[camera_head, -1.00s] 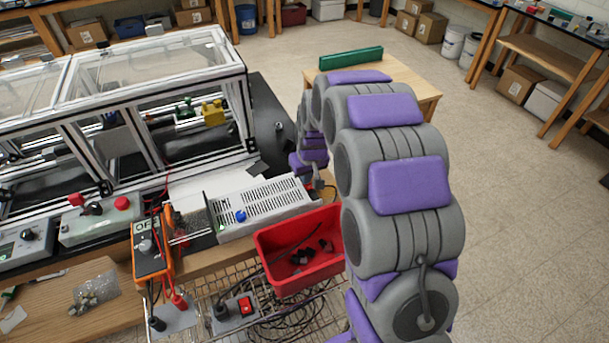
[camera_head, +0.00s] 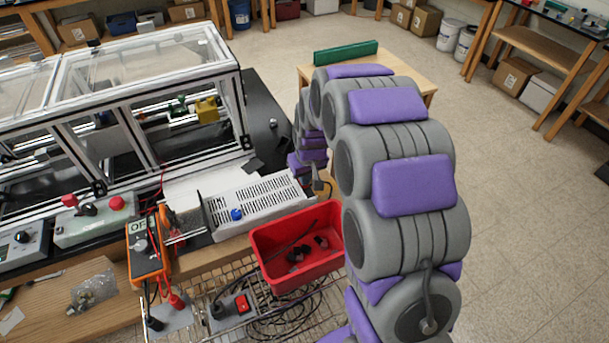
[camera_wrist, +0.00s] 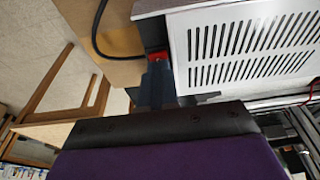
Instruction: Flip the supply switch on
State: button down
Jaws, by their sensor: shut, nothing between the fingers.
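The supply is a pale metal box with a slotted cover (camera_head: 262,200), on the bench left of my arm. It fills the upper right of the wrist view (camera_wrist: 245,48). A small red part (camera_wrist: 157,56), which looks like its switch, shows at the box's left end in that view. My gripper (camera_wrist: 157,82) is shut and empty. Its dark fingers reach up to the red part and partly cover it. I cannot tell whether they touch it, nor which way the switch is set. In the head view the gripper (camera_head: 317,181) is small at the supply's right end.
A red bin (camera_head: 265,262) with small dark parts stands in front of the supply. An orange meter (camera_head: 145,262) is on the left. A separate red rocker switch (camera_head: 242,303) sits on a plate on the wire rack. A dark cable (camera_wrist: 98,35) runs near the fingers.

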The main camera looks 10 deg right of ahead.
jog(key=p+v, duration=0.2)
jog(key=v, duration=1.1)
jog(key=shift+s+p, duration=0.3)
jog(key=shift+s, duration=0.05)
jog(key=shift+r, duration=0.1)
jog(key=shift+w+r+t+b, duration=0.2)
jog(key=shift+w+t+b, duration=0.35)
jog(key=shift+b, duration=1.35)
jog(key=shift+w, duration=0.1)
